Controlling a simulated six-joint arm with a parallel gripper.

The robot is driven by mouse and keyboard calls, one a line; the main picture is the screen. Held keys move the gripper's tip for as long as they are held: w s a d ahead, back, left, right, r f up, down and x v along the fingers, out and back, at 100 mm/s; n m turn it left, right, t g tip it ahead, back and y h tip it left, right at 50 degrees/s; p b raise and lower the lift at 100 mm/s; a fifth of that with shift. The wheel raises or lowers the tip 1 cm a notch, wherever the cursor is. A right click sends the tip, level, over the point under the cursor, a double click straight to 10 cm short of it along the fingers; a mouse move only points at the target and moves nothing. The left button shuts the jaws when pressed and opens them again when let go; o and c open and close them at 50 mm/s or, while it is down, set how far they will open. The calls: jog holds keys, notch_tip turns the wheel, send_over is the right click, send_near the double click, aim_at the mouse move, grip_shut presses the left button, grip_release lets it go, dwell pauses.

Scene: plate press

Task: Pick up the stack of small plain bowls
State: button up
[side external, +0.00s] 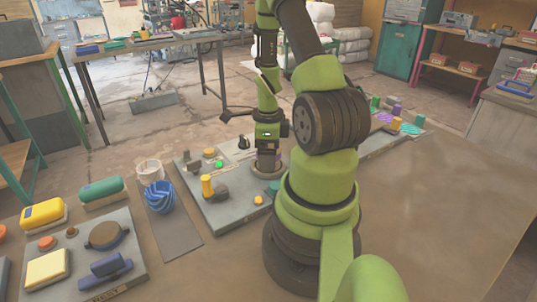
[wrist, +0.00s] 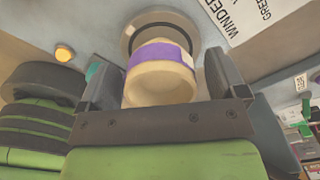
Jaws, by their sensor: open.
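A small plain white stack of bowls (side external: 149,173) stands left of centre in the side view, at the back end of a narrow grey strip. Its number of bowls is too small to tell. My gripper (side external: 267,166) is well to its right, low over the grey press board. In the wrist view my gripper (wrist: 160,62) is open, its dark jaws on either side of a cream cylinder with a purple band (wrist: 161,72). I cannot tell whether they touch it. The plain bowls do not show clearly in the wrist view.
Blue patterned bowls (side external: 159,197) stand just in front of the white ones. A green-topped brush-like block (side external: 101,191) and a yellow one (side external: 42,213) lie to the left. Bare table lies in front.

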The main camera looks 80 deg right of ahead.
jog(key=shift+f, duration=0.5)
jog(key=c, duration=1.1)
jog(key=shift+o, duration=0.2)
jog(key=shift+r, duration=0.1)
